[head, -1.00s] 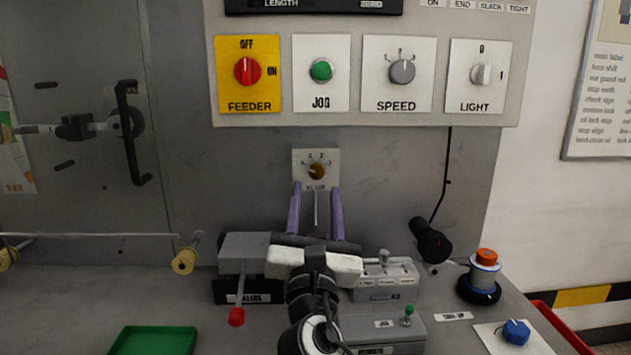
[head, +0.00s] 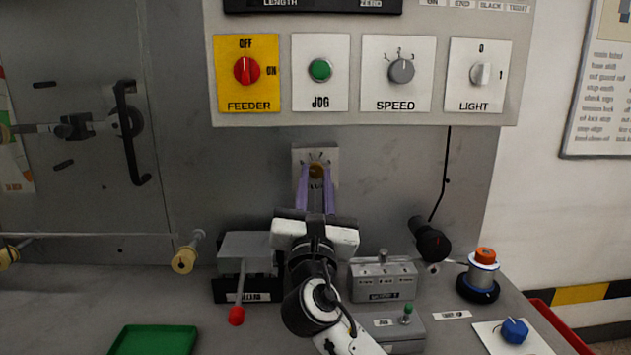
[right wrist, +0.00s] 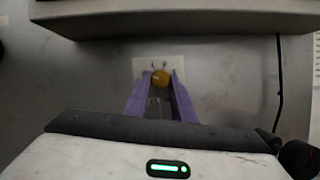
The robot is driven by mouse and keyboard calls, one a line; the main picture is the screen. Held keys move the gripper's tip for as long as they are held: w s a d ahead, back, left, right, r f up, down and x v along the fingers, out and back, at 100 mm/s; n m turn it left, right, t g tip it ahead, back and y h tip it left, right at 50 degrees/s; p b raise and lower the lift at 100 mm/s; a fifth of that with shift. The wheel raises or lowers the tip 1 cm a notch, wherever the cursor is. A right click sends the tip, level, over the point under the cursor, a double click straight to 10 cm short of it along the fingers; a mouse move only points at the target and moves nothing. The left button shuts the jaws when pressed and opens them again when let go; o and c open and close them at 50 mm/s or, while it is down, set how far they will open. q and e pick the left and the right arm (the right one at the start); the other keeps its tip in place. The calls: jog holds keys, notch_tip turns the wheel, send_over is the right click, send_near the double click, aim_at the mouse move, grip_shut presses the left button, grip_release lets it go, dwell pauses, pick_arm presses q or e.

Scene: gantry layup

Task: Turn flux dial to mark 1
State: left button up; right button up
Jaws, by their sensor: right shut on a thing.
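My left gripper is not in view.
Above is the panel with the feeder switch (head: 246,70), jog button (head: 320,70), speed dial (head: 401,70) and light switch (head: 480,74). Below stand a red-tipped lever (head: 237,315), a grey switch box (head: 383,280) and a green tray (head: 155,341). A black handset (head: 431,240) hangs at right.

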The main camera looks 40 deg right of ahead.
jog(key=shift+m, duration=0.5)
jog(key=m+g+h, duration=0.1)
jog(key=m, duration=0.1)
jog(key=m+g+h, duration=0.1)
jog(key=m, duration=0.2)
jog(key=shift+w+a+g, duration=0.1)
jog(key=shift+a+g, duration=0.1)
jog(key=shift+g, duration=0.1)
jog(key=shift+w+a+r+m+g+h, duration=0.15)
jog(key=shift+m+g, duration=0.45)
jog(key=shift+m, duration=0.85)
jog(key=shift+s+d+r+m+g+h, duration=0.15)
jog(key=shift+m+g, duration=0.45)
jog(key=shift+m, duration=0.85)
jog(key=shift+w+a+f, duration=0.1)
jog(key=shift+f, duration=0.05)
jog(key=o, duration=1.1)
jog(key=shift+c, duration=0.2)
jog(key=shift+a, duration=0.1)
jog(key=v, duration=1)
jog(key=shift+b, duration=0.3)
